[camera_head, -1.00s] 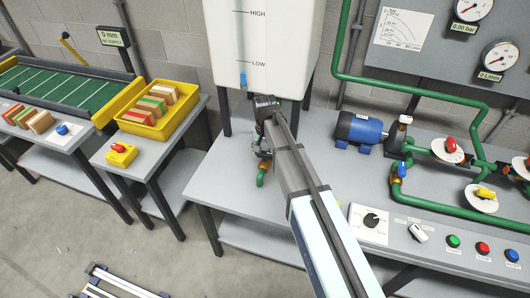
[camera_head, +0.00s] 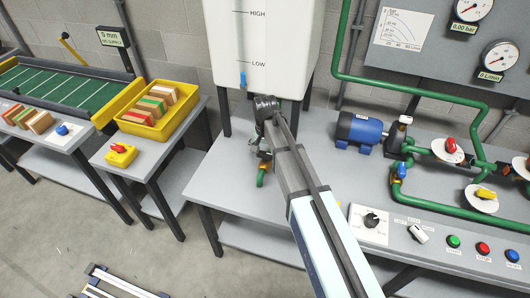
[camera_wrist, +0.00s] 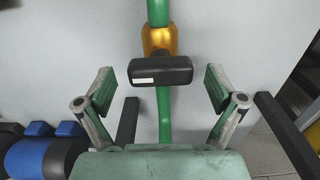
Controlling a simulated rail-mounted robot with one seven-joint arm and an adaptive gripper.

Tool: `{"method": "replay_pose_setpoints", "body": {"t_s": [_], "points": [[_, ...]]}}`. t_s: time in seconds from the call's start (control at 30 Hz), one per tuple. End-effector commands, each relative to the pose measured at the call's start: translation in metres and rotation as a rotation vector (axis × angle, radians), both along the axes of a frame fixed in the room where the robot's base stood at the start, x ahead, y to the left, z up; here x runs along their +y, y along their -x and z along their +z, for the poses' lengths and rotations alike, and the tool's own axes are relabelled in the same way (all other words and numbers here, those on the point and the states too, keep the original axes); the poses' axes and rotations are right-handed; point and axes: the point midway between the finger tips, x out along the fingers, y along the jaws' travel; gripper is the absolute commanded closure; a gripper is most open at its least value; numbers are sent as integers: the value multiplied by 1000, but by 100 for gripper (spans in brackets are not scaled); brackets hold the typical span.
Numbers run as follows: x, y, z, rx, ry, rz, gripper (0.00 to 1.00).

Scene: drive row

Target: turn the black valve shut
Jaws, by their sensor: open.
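The black valve handle (camera_wrist: 160,70) lies crosswise over the vertical green pipe (camera_wrist: 165,115) in the wrist view, in front of a brass valve body (camera_wrist: 160,39). My gripper (camera_wrist: 160,84) is open. One finger is on each side of the handle, with a clear gap at both of its ends. The fingers do not appear to touch it. In the head view my gripper (camera_head: 262,146) is below the white tank, by a short green pipe (camera_head: 261,178). My arm hides most of the valve there.
The white tank (camera_head: 258,35) stands above my gripper on dark legs. A blue pump (camera_head: 358,130) is to the right, also seen in the wrist view (camera_wrist: 38,152). Right of it are green pipes with red and yellow valves. The grey bench (camera_head: 215,185) is bare on the left.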

Motion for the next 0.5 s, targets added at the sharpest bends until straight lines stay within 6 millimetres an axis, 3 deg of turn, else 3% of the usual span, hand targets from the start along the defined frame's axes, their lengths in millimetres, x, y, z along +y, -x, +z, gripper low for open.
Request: {"method": "replay_pose_setpoints", "body": {"t_s": [0.27,0.5], "points": [[0,-1,9,-2,0,1,6],[0,-1,48,-4,-1,1,6]]}}
